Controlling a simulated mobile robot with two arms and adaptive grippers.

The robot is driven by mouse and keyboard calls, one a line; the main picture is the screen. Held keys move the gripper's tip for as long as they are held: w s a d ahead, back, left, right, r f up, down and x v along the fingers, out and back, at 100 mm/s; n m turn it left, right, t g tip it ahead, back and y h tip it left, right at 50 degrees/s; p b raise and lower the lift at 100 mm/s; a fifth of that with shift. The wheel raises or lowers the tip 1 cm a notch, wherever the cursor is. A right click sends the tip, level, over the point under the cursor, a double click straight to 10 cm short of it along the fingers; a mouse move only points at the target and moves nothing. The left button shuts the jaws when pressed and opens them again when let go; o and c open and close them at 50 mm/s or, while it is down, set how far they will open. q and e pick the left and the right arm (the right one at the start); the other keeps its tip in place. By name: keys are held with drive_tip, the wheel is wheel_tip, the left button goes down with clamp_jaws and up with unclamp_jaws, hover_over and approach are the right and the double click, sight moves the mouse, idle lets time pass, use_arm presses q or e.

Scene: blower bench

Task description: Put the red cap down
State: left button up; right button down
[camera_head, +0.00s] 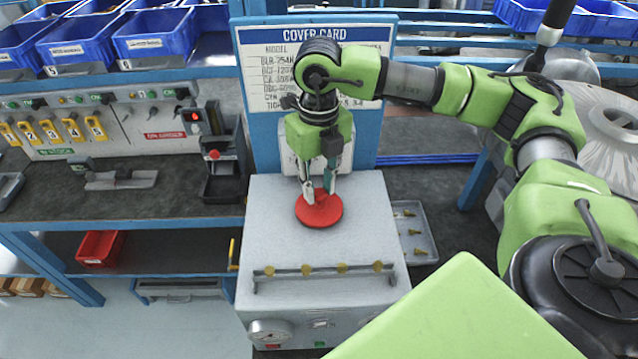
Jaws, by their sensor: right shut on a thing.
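The red cap (319,213) is a flat round disc at the top of the grey box (270,215) in the middle of the view. My right gripper (318,195) points down over the cap, with its fingertips shut on the cap's raised middle. Whether the cap rests on the box top or hangs just above it, I cannot tell. The fingers hide part of the cap's centre. My left gripper is not in view.
A cover card board (262,70) stands behind the box. A rail with several brass knobs (306,270) runs along the box's front. A grey tray (420,240) with small brass parts lies to the right. Blue bins (77,45) stand at back left.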

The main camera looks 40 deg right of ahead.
sight(319, 191)
drive_tip(key=shift+f, duration=0.2)
drive_tip(key=c, duration=1.7)
unclamp_jaws()
drive_tip(key=shift+r, duration=0.1)
drive_tip(key=shift+r+p, duration=0.45)
drive_tip(key=shift+p, duration=0.05)
wheel_tip(319, 191, up, 5)
drive_tip(key=b, duration=0.2)
drive_tip(key=shift+f+b, duration=0.2)
drive_tip(key=shift+b, duration=0.2)
wheel_tip(319, 191, up, 7)
drive_tip(key=shift+s+r+b, duration=0.1)
drive_tip(key=shift+b, duration=0.25)
